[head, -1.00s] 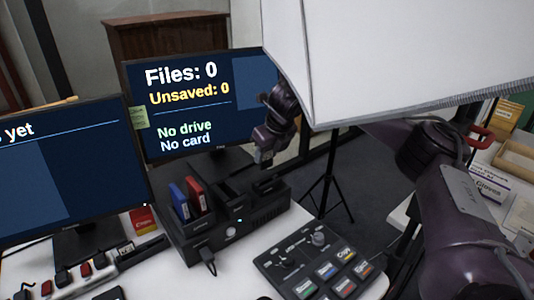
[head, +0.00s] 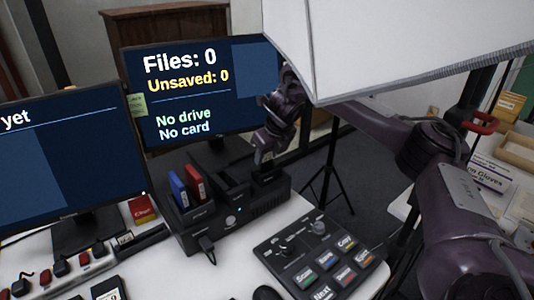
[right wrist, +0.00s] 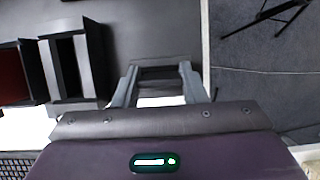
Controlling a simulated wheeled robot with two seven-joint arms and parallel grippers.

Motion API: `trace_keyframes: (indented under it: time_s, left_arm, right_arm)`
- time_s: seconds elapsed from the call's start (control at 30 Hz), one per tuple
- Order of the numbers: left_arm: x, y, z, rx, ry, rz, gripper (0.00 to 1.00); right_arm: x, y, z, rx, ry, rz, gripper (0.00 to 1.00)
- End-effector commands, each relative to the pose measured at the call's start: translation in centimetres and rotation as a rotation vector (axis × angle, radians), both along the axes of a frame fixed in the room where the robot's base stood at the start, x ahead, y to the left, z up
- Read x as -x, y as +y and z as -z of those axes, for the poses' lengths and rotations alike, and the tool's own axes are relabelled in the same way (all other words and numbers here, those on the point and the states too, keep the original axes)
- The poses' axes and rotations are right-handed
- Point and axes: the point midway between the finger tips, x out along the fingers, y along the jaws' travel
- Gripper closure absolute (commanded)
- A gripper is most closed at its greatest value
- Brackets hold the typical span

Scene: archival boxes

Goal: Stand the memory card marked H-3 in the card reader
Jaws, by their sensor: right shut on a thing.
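The black card reader and dock unit (head: 235,223) stands on the white desk, with a blue drive (head: 179,190) and a red drive (head: 196,184) upright in its left bays. My right gripper (head: 263,162) is low over the unit's right end. It is shut on a small dark thing, probably the memory card, mostly hidden by the fingers. No H-3 mark is legible. In the right wrist view my gripper's two fingers (right wrist: 158,85) straddle a dark part over the unit; I cannot tell whether the card is in the slot. My left gripper is out of view.
A monitor (head: 185,85) behind the unit reads "No drive, No card". A button panel (head: 318,262) lies in front on the right. A large white panel (head: 390,45) hangs above my right arm. A power strip (head: 65,268) lies at left.

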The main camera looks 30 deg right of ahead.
Motion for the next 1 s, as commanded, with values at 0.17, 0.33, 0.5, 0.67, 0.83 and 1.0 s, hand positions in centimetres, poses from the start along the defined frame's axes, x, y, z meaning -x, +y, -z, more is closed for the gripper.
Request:
trace_keyframes:
  time_s: [0.17, 0.33, 0.5, 0.67, 0.83, 1.0]
  left_arm:
    - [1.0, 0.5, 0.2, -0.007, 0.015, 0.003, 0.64]
    - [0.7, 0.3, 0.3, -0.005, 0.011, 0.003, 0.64]
    - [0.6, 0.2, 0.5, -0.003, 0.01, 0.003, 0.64]
    - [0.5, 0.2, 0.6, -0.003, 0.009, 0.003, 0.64]
    - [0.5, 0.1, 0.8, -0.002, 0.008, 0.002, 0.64]
    - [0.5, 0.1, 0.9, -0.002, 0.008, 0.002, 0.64]
  right_arm:
    - [0.0, 0.0, 0.1, 0.0, 0.0, 0.0, 0.83]
    - [0.0, 0.0, 0.4, 0.0, 0.001, 0.0, 0.83]
    - [0.0, 0.0, 0.8, 0.0, 0.001, 0.0, 0.83]
    - [0.0, 0.0, 1.1, 0.0, 0.001, 0.0, 0.83]
    - [0.0, 0.0, 1.4, 0.0, 0.001, 0.0, 0.83]
    - [0.0, 0.0, 1.7, 0.0, 0.0, 0.0, 0.83]
